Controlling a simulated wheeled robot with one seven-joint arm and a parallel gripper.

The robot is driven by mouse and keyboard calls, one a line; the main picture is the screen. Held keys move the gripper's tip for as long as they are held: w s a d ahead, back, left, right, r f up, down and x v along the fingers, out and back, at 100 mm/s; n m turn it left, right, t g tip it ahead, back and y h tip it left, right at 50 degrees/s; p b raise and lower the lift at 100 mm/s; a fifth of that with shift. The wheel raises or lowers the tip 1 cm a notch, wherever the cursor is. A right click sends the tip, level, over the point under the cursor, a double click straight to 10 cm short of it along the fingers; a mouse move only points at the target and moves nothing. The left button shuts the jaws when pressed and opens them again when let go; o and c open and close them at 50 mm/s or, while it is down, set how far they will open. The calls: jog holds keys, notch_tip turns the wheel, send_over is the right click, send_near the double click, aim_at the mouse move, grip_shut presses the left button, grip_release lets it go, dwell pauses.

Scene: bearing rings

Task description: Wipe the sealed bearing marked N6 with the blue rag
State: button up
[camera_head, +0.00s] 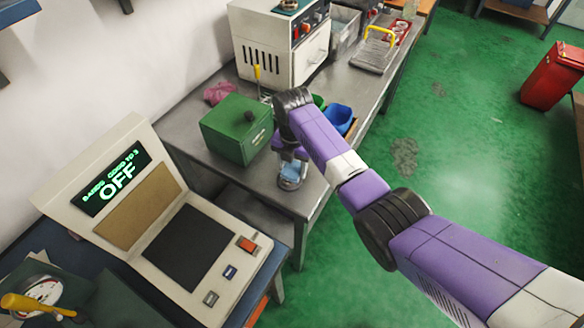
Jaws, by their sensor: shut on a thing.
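My gripper (290,165) points down over the front of the grey metal bench, just right of the green box. It is shut on a light-blue thing that looks like the blue rag (292,171). A round, shiny metal thing (288,184) shows directly below the fingers at the bench's front edge. It may be a bearing. I cannot read any N6 mark, and I cannot tell whether the rag touches it. My wrist partly hides this spot.
A green box (236,128) with a dark knob stands left of my gripper. A pink cloth (220,92) lies behind it. A blue bin (341,117) is to the right. A console (128,185) reading OFF stands front left. A cream machine (272,48) stands behind.

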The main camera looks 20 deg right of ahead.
aim_at(288, 177)
jog(key=shift+s+a+r+p, duration=0.1)
jog(key=shift+s+a+p, duration=0.2)
jog(key=shift+a+p, duration=0.3)
jog(key=shift+s+a+r+p, duration=0.1)
jog(key=shift+s+a+p, duration=0.25)
jog(key=shift+a, duration=0.35)
jog(key=shift+f, duration=0.1)
jog(key=shift+w+d+f+b, duration=0.1)
jog(key=shift+w+d+b, duration=0.15)
jog(key=shift+b, duration=0.1)
jog(key=shift+w+d+b, duration=0.65)
jog(key=shift+d+b, duration=0.1)
jog(key=shift+d, duration=0.15)
jog(key=shift+s+a+p, duration=0.45)
jog(key=shift+s+p, duration=0.1)
jog(key=shift+p, duration=0.3)
jog(key=shift+s+a+p, duration=0.6)
jog(key=shift+s+p, duration=0.05)
jog(key=shift+p, duration=0.1)
jog(key=shift+f, duration=0.1)
jog(key=shift+d, duration=0.1)
